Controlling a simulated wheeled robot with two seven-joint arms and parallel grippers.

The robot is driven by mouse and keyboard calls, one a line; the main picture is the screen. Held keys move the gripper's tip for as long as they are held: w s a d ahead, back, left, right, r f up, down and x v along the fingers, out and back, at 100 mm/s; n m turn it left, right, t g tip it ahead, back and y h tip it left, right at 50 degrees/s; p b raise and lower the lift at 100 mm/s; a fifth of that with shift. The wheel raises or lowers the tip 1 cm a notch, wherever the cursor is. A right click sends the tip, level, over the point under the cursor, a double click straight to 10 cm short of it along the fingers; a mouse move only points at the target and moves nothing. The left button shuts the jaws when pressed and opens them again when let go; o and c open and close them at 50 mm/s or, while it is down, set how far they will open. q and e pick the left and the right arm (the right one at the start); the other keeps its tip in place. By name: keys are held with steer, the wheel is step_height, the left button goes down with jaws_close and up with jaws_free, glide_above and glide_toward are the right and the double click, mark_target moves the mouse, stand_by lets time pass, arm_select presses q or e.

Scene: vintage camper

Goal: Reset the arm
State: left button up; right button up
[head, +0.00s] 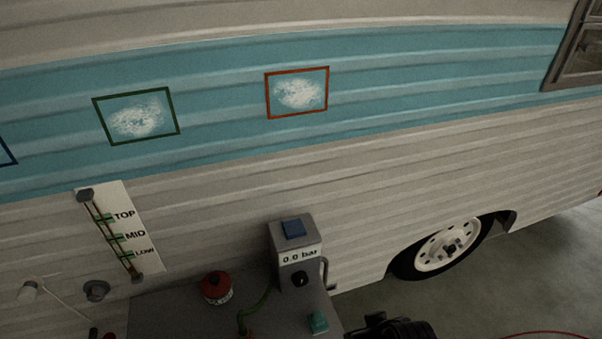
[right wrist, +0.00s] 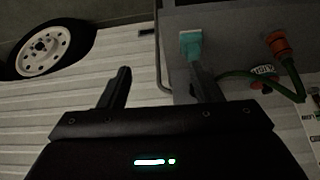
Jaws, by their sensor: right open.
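My right gripper (right wrist: 160,90) is open in the right wrist view, its two dark fingers apart with nothing between them. The tip of its right-hand finger overlaps the lower part of a teal block (right wrist: 190,45) in that view; I cannot tell whether they touch. In the head view a dark part of my right arm shows at the bottom edge, right of the grey bench (head: 170,310). The teal block (head: 318,322) is at the bench's right front there. My left gripper is not in view.
The camper wall (head: 350,190) rises behind, with a wheel (head: 447,247) at right. Floor (head: 560,260) shows at right, with a red line across it.

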steer(key=s+d+r+m+g+h, duration=0.1)
steer(key=s+d+r+g, duration=0.1)
steer(key=s+d+r, duration=0.35)
step_height(320, 180, down, 31)
steer(key=s+g, duration=0.1)
steer(key=s, duration=0.1)
steer(key=s+d+f, duration=0.2)
steer(key=s+f, duration=0.7)
steer(key=s, duration=0.1)
steer(key=s+d+f+g, duration=0.1)
steer(key=s+d+f, duration=0.1)
steer(key=s+f, duration=0.7)
steer(key=shift+s+h, duration=0.3)
steer(key=shift+s, duration=0.15)
